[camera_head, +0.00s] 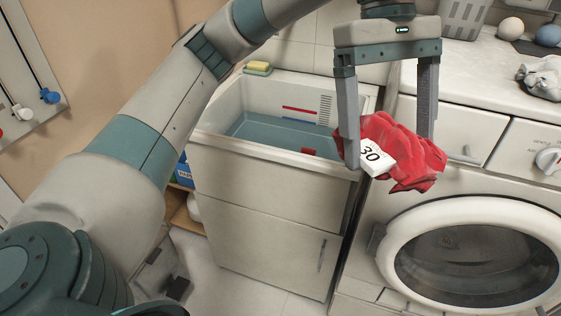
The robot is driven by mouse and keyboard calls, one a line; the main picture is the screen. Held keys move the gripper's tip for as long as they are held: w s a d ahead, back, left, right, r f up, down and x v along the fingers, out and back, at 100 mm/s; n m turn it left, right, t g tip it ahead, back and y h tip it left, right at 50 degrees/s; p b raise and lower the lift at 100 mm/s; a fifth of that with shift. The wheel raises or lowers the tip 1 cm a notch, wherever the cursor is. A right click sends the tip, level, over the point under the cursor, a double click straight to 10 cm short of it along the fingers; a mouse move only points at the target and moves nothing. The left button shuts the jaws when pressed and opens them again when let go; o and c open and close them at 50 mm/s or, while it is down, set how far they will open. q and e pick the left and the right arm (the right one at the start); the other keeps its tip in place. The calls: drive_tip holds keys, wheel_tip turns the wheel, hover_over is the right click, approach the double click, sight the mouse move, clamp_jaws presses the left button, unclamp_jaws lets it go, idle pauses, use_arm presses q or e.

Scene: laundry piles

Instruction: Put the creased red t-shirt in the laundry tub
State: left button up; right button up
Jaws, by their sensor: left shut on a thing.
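The creased red t-shirt (408,152) is bunched up between the fingers of my left gripper (388,150), with a white tag marked 30 on it. The left gripper is shut on it and holds it in the air, in front of the washing machine and by the right front corner of the tub. The laundry tub (217,127) is a white basin on a cabinet, left of the gripper. Blue-grey water or lining shows inside it, with red and blue marks on its back wall. My right gripper is not in view.
A washing machine (520,215) stands to the right, its round door closed. A yellow sponge (258,67) lies at the tub's back left corner.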

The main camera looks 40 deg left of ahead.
use_arm(q)
drive_tip(key=w+a+f+m+y, duration=0.1)
drive_tip(key=a+f+m, duration=0.2)
drive_tip(key=f, duration=0.4)
drive_tip(key=w+a+f+m+g+y, duration=0.1)
drive_tip(key=w+a+f+m, duration=0.1)
drive_tip(key=f, duration=0.5)
drive_tip(key=w+a+f+m+y, duration=0.1)
drive_tip(key=w+a+f+m, duration=0.1)
drive_tip(key=a+f+m, duration=0.2)
drive_tip(key=shift+w+a+f+m+g+y, duration=0.2)
drive_tip(key=shift+a+f+m+g+y, duration=0.2)
drive_tip(key=shift+f+m, duration=1.05)
drive_tip(key=shift+f+n, duration=0.35)
